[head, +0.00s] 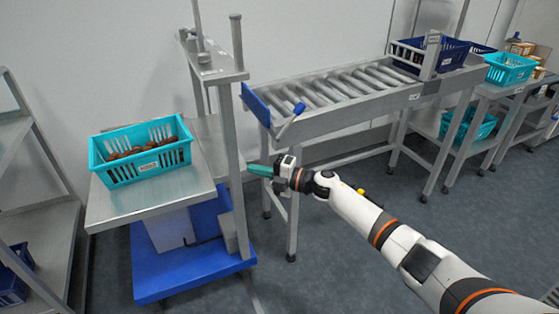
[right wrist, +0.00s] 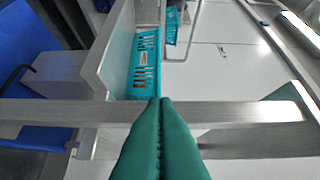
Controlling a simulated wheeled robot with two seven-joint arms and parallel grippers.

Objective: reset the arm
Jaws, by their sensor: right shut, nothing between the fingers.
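My right arm reaches in from the lower right of the head view. Its gripper (head: 258,170) is shut and empty, with its teal fingers pointing left close to the grey upright post of the scale stand. In the right wrist view the two green fingers (right wrist: 162,105) lie together, with a grey metal bar just beyond their tips; I cannot tell whether they touch it. A turquoise crate (head: 143,172) with brown dates sits on the steel platform (head: 150,205) left of the post. The crate also shows in the right wrist view (right wrist: 145,62). My left gripper is not in view.
A roller conveyor (head: 345,85) runs behind my right arm, with a dark blue crate (head: 450,53) at its far end. Turquoise crates (head: 510,68) stand on steel tables further right. A steel rack (head: 40,215) is at the left. Floor between is open.

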